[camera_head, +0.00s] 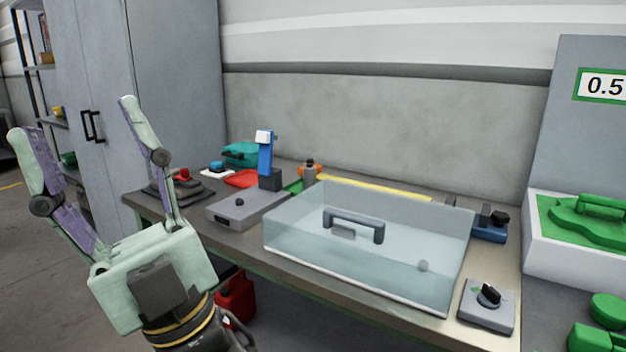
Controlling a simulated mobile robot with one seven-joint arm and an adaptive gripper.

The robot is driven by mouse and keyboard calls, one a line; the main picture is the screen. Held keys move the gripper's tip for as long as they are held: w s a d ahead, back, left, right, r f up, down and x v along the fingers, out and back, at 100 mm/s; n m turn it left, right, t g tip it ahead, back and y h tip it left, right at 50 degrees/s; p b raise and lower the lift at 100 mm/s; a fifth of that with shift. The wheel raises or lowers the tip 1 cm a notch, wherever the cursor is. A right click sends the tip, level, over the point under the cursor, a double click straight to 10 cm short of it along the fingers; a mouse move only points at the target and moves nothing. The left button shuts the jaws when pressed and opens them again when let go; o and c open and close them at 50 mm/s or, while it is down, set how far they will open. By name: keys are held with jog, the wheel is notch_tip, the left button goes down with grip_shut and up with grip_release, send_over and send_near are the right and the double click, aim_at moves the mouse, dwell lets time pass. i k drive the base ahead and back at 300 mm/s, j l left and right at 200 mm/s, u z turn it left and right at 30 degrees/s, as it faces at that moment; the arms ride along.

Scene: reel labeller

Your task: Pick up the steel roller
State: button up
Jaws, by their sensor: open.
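I cannot pick out a steel roller for certain. A small grey round piece (423,266) shows at the right part of a clear box-shaped cover (330,258) on the bench; I cannot tell whether it is inside or on the wall. A dark grey handle (365,224) sits on the cover. My gripper (74,118) is at the left, raised, with its two pale green fingers spread wide and nothing between them. It points upward, in front of the cabinet and left of the bench items.
The bench (220,240) holds a grey box (238,212), a blue post (265,155), a red pad (241,178), a teal item (240,153) and a grey knob unit (487,306). A white tray with green parts (540,262) stands right. A grey cabinet (175,80) stands behind left.

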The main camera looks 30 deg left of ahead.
aim_at(310, 171)
jog(key=j+u, duration=0.2)
jog(key=j, duration=0.4)
jog(key=i+j+u, duration=0.4)
jog(key=i+j, duration=0.4)
jog(key=i, duration=0.15)
jog(key=i+l, duration=0.1)
jog(key=i, duration=0.25)
